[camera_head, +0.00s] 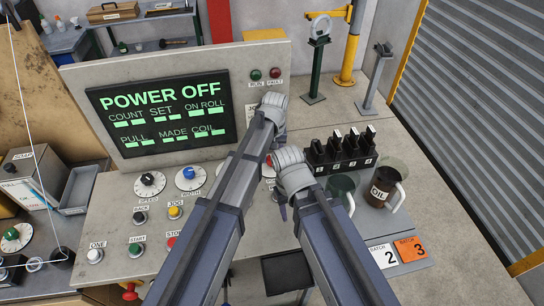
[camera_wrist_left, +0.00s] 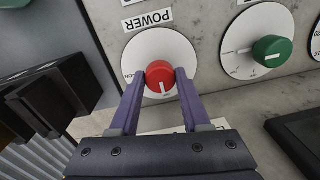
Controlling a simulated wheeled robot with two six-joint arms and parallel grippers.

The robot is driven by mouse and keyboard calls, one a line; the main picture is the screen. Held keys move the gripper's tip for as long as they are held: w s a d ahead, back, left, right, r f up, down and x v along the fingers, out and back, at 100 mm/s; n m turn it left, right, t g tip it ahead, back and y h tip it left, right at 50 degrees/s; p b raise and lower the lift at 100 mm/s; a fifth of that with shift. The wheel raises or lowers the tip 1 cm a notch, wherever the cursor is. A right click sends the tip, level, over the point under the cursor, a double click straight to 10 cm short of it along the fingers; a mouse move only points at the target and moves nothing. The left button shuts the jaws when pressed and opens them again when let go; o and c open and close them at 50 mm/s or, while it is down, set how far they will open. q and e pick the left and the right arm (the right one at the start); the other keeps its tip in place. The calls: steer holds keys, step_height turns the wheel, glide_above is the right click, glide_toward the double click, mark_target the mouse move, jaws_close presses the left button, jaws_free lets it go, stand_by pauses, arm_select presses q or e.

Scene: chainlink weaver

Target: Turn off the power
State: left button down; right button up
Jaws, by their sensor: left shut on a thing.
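The power knob (camera_wrist_left: 160,76) is red and sits on a white dial (camera_wrist_left: 142,50) marked POWER in the left wrist view. Its white pointer line faces the bottom of the dial, where a small label is too blurred to read surely. My left gripper (camera_wrist_left: 161,82) has one finger on each side of the knob and is shut on it. A bit of the red knob and dial shows between my arms in the head view (camera_head: 268,170). The screen (camera_head: 162,108) reads POWER OFF. My right gripper (camera_head: 283,208) is right of the left one, its fingers mostly hidden behind its own wrist.
A green knob (camera_wrist_left: 272,51) is beside the power dial. Black numbered blocks (camera_head: 345,150) stand to the right in the head view, with an OIL mug (camera_head: 383,187) near them. Buttons and dials, including a blue knob (camera_head: 188,174), lie left of my arms.

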arm_select(q)
steer(key=shift+c, duration=1.9)
jaws_free()
steer(key=shift+r, duration=0.1)
arm_select(e)
steer(key=shift+r, duration=0.1)
arm_select(q)
step_height(320, 180, up, 8)
steer(key=p, duration=0.8)
steer(key=shift+d, duration=0.15)
arm_select(e)
step_height(320, 180, up, 8)
steer(key=shift+f, duration=0.2)
arm_select(q)
steer(key=shift+f, duration=0.2)
